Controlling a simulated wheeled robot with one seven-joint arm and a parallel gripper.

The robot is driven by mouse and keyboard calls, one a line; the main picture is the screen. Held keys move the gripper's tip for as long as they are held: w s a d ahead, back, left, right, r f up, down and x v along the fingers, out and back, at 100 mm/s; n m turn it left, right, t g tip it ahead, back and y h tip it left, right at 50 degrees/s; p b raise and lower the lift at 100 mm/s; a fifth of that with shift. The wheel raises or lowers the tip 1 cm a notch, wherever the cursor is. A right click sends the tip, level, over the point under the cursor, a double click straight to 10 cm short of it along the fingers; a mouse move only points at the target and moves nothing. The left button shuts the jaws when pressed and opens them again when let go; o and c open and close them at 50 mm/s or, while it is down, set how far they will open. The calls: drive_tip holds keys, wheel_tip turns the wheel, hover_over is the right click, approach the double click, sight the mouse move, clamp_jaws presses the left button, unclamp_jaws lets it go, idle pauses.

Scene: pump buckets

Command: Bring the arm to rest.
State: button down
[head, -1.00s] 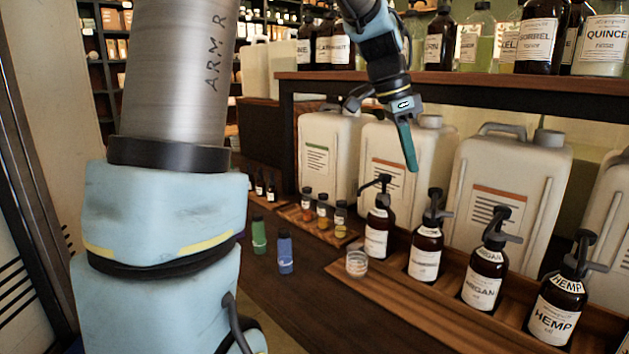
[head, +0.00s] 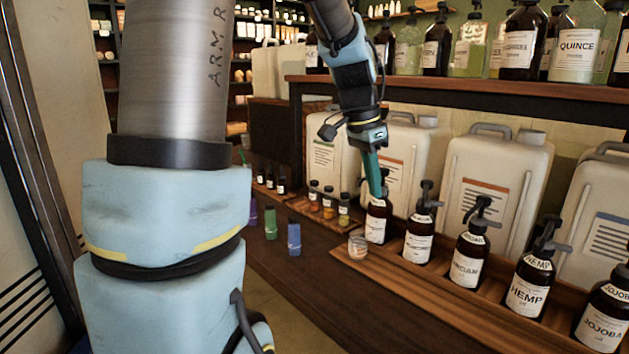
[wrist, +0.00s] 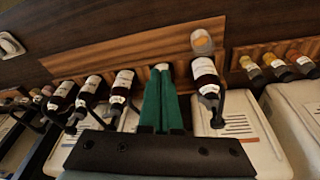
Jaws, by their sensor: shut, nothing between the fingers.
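My gripper (head: 379,192) has long green fingers that lie together, shut and empty, pointing down. In the head view its tips overlap the top of the first pump bottle (head: 376,222) and hide its pump head. In the wrist view the shut fingers (wrist: 162,72) lie between that bottle (wrist: 207,78) and the neighbouring pump bottle (wrist: 121,88). I cannot tell whether the fingers touch either one. My arm reaches down from the top of the head view, in front of the shelf.
Pump bottles, one labelled HEMP (head: 528,288), stand in a row on a wooden tray (head: 425,298). A small glass jar (head: 358,247) stands at its left end. White canisters (head: 495,178) stand behind, under a bottle shelf (head: 480,88). Green (head: 270,223) and blue (head: 294,238) vials stand left.

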drive_tip(key=s+a+f+n+p, duration=0.1)
drive_tip(key=s+a+f+n, duration=0.1)
drive_tip(key=a, duration=0.4)
drive_tip(key=s+a+f+n+y+p, duration=0.1)
drive_tip(key=s+a+f+n+p, duration=0.1)
drive_tip(key=a+n, duration=0.4)
drive_tip(key=s+a+f+n+y+p, duration=0.1)
drive_tip(key=s+a+f+n, duration=0.1)
drive_tip(key=s+a+n, duration=0.2)
drive_tip(key=shift+s+a+f+t, duration=0.35)
drive_tip(key=shift+a+f+t, duration=0.05)
drive_tip(key=shift+a, duration=0.85)
